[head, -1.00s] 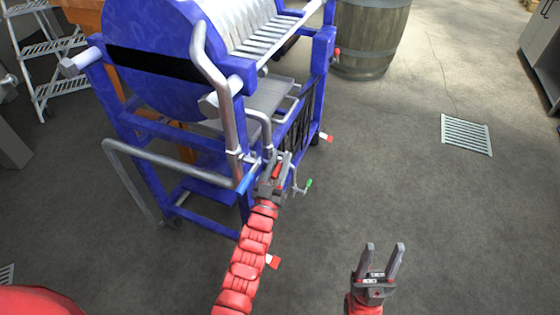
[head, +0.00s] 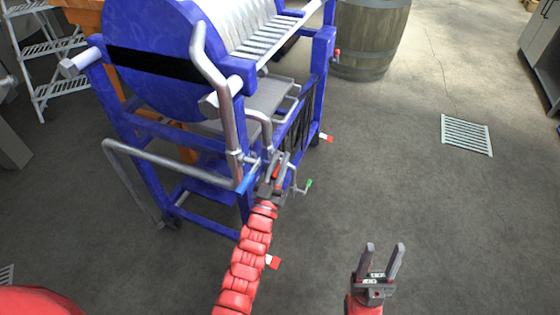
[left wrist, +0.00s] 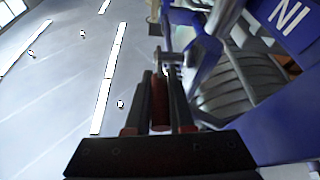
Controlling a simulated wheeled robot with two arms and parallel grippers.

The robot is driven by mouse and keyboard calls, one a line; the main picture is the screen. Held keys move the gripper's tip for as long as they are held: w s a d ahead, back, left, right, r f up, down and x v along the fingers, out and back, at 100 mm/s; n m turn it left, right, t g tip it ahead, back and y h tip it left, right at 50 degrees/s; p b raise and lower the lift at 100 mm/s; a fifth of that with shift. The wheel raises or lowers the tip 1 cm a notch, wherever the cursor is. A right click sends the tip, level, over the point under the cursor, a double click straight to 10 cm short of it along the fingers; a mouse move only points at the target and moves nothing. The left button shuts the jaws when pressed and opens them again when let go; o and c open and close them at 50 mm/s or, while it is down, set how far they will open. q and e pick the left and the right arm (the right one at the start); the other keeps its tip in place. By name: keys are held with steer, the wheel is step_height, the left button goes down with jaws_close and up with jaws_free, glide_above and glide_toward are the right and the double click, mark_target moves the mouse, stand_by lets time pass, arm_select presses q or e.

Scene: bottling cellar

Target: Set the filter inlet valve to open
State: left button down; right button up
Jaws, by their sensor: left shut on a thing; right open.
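The blue filter machine (head: 150,75) with grey pipes stands at the upper left in the head view. My left gripper (head: 280,169) is at the pipework on its near right corner. It is shut on a red valve handle, which shows between the fingers in the left wrist view (left wrist: 160,102). The fingers hide much of this handle and its valve body. A blue lever (head: 245,184) is just left of the gripper and a green-tipped lever (head: 308,184) just right. I cannot tell the valve's setting. My right gripper (head: 383,262) is open and empty over the floor.
A wooden barrel (head: 370,38) stands behind the machine to the right. A floor grate (head: 466,134) lies further right. A white step ladder (head: 48,60) is at the far left. The floor on the right is clear.

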stand_by(0.8)
arm_select(q)
steer(key=shift+r+p, duration=0.25)
steer(key=shift+p, duration=0.4)
steer(key=g+p, duration=0.1)
steer(key=p, duration=0.2)
steer(key=r+g+p, duration=0.1)
steer(key=g+p, duration=0.1)
steer(key=p, duration=0.2)
steer(key=r+g+p, duration=0.1)
steer(key=g+p, duration=0.1)
steer(key=p, duration=0.1)
steer(key=shift+w+d+m+y+p, duration=0.15)
steer(key=shift+w+m+y+p, duration=0.15)
steer(key=shift+w+y+p, duration=0.1)
steer(key=shift+w+f+g+p, duration=0.2)
steer(key=shift+g+p, duration=0.7)
steer(key=shift+p, duration=0.2)
